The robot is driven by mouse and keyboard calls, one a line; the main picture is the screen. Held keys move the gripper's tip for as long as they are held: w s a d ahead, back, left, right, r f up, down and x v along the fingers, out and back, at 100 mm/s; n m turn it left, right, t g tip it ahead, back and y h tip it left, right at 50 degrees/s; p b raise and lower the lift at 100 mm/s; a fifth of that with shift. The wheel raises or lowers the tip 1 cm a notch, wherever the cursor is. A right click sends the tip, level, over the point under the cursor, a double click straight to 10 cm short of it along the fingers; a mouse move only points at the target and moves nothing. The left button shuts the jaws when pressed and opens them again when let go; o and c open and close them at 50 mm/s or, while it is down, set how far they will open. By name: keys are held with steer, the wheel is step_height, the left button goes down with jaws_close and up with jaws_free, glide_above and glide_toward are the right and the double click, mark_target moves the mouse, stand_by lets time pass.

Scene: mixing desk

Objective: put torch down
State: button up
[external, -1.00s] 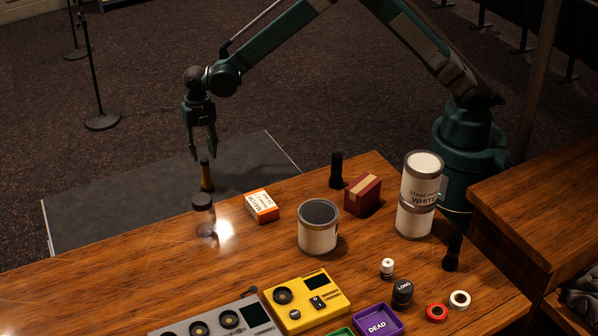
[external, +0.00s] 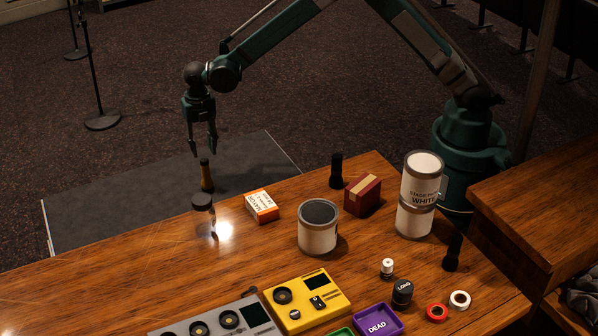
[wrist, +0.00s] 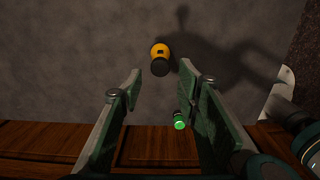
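My gripper (external: 202,152) hangs near the desk's far edge, fingers apart and empty. Just below its tips is an amber-yellow, torch-like thing (external: 206,177) with a dark upper end, apart from the fingers. In the wrist view a yellow thing with a black end (wrist: 160,59) lies ahead of the open fingers. A small dark thing with a green glow (wrist: 180,121) shows between the fingers. A dark round piece (external: 202,200) shows below the amber body, beside a bright spot on the desk. I cannot tell whether these two join.
On the wooden desk (external: 120,270) stand an orange box (external: 262,206), an open tin (external: 318,230), a red box (external: 362,197), dark upright cylinders (external: 336,172), stacked white tins (external: 421,182) and a yellow device (external: 306,302). The desk's left part is mostly clear.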

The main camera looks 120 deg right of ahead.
steer(key=s+a+r+m+t, duration=0.2)
steer(key=s+a+r+m, duration=0.35)
steer(key=a+r, duration=0.75)
steer(key=s+a+r+m+t, duration=0.1)
steer(key=s+a+r+m, duration=0.2)
steer(key=s+a+r, duration=0.75)
steer(key=s+a+r+m+t, duration=0.1)
steer(key=s+a+r+m, duration=0.1)
steer(key=s+a+r, duration=0.35)
steer(key=s+a+r+m+t, duration=0.1)
steer(key=s+a+r+m, duration=0.2)
steer(key=s+a, duration=0.4)
steer(key=s+a+f+m+t, duration=0.1)
steer(key=s+a+m, duration=0.1)
steer(key=s+a, duration=0.2)
steer(key=s+a+f+m+t, duration=0.1)
steer(key=s+a, duration=0.3)
steer(key=s, duration=0.5)
steer(key=shift+s+a+f+m, duration=0.15)
steer(key=shift+s+f+m, duration=0.2)
steer(key=shift+f+m, duration=0.4)
